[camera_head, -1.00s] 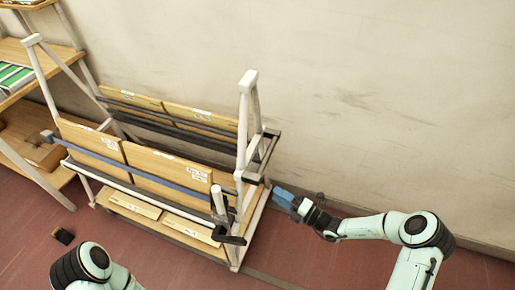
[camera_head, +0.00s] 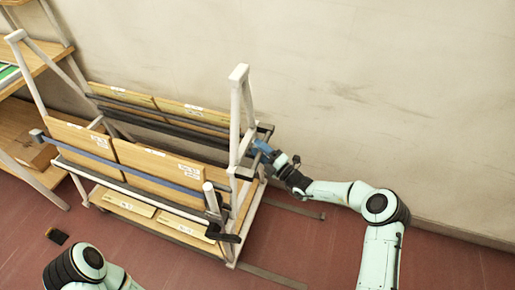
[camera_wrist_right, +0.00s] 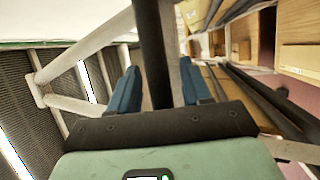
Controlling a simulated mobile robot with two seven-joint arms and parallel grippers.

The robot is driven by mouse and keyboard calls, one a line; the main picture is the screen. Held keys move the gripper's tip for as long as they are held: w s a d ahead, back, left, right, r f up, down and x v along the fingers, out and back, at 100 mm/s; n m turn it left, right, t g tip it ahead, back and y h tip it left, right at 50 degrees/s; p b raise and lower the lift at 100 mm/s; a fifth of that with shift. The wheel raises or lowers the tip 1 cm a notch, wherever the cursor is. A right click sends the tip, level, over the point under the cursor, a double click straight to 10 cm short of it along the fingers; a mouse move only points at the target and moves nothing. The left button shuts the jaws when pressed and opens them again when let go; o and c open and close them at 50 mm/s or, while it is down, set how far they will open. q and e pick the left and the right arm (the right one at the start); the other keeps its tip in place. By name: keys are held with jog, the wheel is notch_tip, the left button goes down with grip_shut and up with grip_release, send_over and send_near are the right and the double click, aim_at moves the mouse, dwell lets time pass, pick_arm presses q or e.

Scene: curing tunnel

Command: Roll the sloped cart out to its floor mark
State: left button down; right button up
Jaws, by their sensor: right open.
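The sloped cart (camera_head: 240,90) has white A-shaped end frames and stands along the wall in the head view. Wooden boards (camera_head: 160,165) with white labels lean on both its sides, behind a blue bar. My right gripper (camera_head: 262,149) is at the cart's right end, by a dark bar. In the right wrist view its open blue fingers (camera_wrist_right: 160,88) have the dark bar (camera_wrist_right: 155,50) between them; contact is unclear. Two grey strips (camera_head: 298,211) lie on the floor right of the cart; I cannot tell whether they are the floor mark. My left gripper is out of view.
A wooden shelf rack (camera_head: 38,68) stands close to the cart's left end. A small dark object (camera_head: 57,236) lies on the red floor at the lower left. The wall (camera_head: 400,100) runs behind the cart. The floor to the right is mostly clear.

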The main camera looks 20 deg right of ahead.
jog(key=shift+w+a+r, duration=0.1)
jog(key=shift+w+a, duration=0.2)
jog(key=shift+w, duration=0.15)
grip_shut()
jog(key=shift+d, duration=0.1)
